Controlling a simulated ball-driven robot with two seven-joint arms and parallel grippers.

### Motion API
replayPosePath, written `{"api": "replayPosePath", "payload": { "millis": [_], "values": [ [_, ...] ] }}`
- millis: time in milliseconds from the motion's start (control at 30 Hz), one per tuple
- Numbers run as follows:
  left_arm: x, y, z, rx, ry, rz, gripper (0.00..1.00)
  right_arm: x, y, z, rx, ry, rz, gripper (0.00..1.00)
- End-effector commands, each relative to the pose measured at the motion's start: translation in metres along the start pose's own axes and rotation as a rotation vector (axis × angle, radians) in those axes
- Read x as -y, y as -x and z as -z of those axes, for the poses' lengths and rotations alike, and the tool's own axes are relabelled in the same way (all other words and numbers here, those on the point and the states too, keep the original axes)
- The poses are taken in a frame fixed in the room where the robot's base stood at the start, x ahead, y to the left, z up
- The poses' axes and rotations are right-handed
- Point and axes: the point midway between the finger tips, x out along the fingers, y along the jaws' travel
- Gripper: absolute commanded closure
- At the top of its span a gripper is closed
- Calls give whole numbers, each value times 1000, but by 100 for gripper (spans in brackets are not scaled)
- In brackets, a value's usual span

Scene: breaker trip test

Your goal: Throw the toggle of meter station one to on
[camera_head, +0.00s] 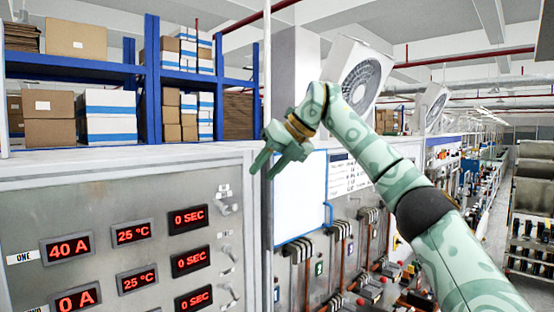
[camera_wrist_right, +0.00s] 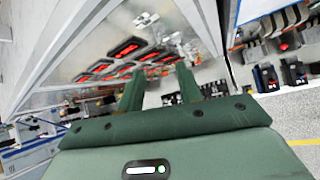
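The grey meter panel (camera_head: 100,205) fills the lower left of the head view. Its row labelled ONE (camera_head: 20,257) has red displays reading 40 A (camera_head: 68,248), 25 °C (camera_head: 132,233) and 0 SEC (camera_head: 188,218). At that row's right end is a small metal toggle (camera_head: 228,208); its position is too small to tell. My right gripper (camera_head: 262,170) is open and empty, above and right of that toggle, apart from it. In the right wrist view my two green fingers (camera_wrist_right: 158,85) stand apart, with the panel's red displays (camera_wrist_right: 125,47) beyond. My left gripper is not in view.
More toggles (camera_head: 229,260) run down the panel's right side below. A white cabinet (camera_head: 300,195) with copper pipes and levers stands to the right. Blue shelving (camera_head: 152,80) with boxes stands behind. An aisle (camera_head: 490,210) opens at far right.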

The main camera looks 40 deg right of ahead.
Motion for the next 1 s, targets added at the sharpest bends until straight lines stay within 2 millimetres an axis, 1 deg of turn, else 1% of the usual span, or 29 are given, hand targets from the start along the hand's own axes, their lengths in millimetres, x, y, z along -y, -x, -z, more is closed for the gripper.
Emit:
{"api": "replayPosePath", "payload": {
  "millis": [33, 100, 200, 300, 1000],
  "values": [
    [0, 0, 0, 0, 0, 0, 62, 0, 12, -1, 3, 0, 1, 64],
    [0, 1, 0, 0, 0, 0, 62, 0, 25, -1, 3, -1, 0, 64],
    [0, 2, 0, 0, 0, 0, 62, 0, 37, -1, 2, 0, 1, 64],
    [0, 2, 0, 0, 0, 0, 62, 0, 43, -1, 1, -1, 1, 64],
    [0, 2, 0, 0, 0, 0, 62, 0, 44, 0, 0, 1, 1, 64]
  ]
}}
